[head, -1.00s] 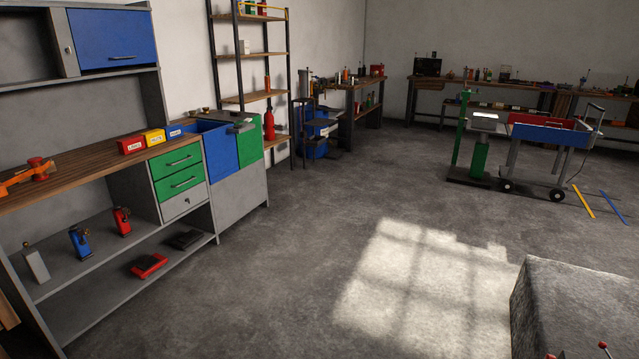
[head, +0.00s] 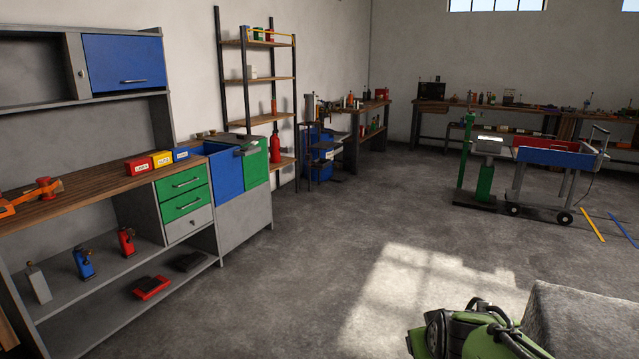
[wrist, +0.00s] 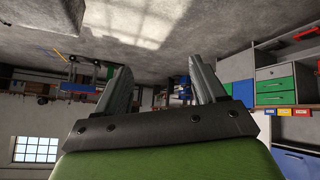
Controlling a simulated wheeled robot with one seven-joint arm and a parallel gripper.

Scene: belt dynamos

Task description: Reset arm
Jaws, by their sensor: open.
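My gripper (wrist: 160,80) shows in the wrist view with its two grey fingers spread apart. Nothing is between the fingers. Behind them is a dark crossbar with bolts and a green body, which are mine. The wrist view is upside down, with floor at the top and windows at the bottom. In the head view, a green part of my arm with black fittings shows at the bottom right. The fingers cannot be made out there.
A workbench (head: 95,175) with drawers and shelves stands at the left. A grey block (head: 580,325) is at the lower right, close to my arm. A blue and red cart (head: 555,157) stands at the right rear. The middle floor (head: 330,230) is clear.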

